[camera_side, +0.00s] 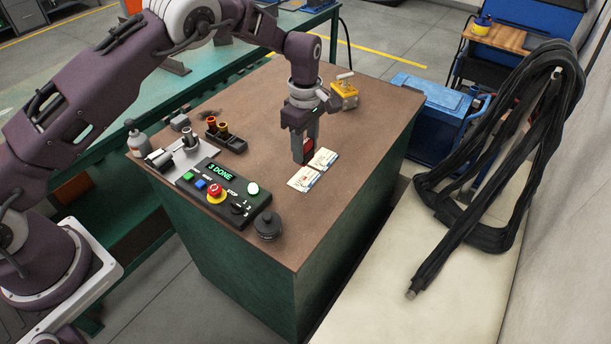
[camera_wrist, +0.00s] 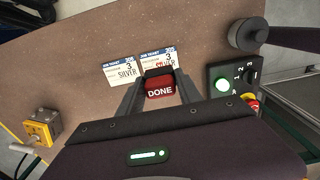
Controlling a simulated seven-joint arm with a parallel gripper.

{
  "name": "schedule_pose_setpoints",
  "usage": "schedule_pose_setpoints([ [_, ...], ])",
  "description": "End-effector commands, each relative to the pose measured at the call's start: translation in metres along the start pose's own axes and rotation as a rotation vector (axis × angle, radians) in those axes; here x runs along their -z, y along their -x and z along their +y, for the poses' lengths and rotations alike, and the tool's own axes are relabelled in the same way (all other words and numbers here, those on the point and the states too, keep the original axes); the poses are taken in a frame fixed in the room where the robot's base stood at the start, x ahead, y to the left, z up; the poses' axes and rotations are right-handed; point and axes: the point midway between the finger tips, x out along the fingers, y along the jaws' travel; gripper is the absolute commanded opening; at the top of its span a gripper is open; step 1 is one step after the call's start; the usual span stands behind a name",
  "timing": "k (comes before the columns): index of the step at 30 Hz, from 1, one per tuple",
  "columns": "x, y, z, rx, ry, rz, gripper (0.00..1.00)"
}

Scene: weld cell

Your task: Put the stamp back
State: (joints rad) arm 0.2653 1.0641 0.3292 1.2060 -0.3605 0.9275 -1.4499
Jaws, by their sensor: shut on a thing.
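My gripper (camera_side: 306,145) is shut on a red stamp (camera_side: 309,147) and points down over the brown tabletop. In the wrist view the stamp (camera_wrist: 160,88) sits between the two fingers, with its DONE label facing the camera. Two white and blue job tickets lie beside it. I cannot tell whether the stamp touches the table or a ticket. A black rack (camera_side: 234,144) with orange-topped pieces stands to the left.
A control box (camera_side: 221,192) with buttons reads "3 DONE". A round black piece (camera_side: 268,225) sits near the front edge. A yellow block (camera_side: 344,96) stands at the back. A grey fixture (camera_side: 184,156) and a bottle (camera_side: 137,142) are at the left. Bare tabletop lies between rack and tickets.

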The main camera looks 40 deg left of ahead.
Motion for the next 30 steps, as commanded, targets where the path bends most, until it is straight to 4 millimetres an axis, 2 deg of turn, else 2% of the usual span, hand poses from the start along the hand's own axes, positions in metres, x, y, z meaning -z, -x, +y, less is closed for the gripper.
schedule_pose_setpoints([
  [6, -0.046, 0.025, -0.021, -0.003, -0.005, -0.001, 0.15],
  [8, -0.055, 0.025, -0.026, -0.001, -0.003, -0.001, 0.15],
  [15, -0.059, -0.025, -0.029, 0.003, -0.001, 0.0, 0.15],
  [24, -0.058, -0.069, -0.029, 0.001, 0.0, 0.0, 0.15],
  [30, -0.059, -0.07, -0.028, -0.001, -0.001, -0.001, 0.15],
])
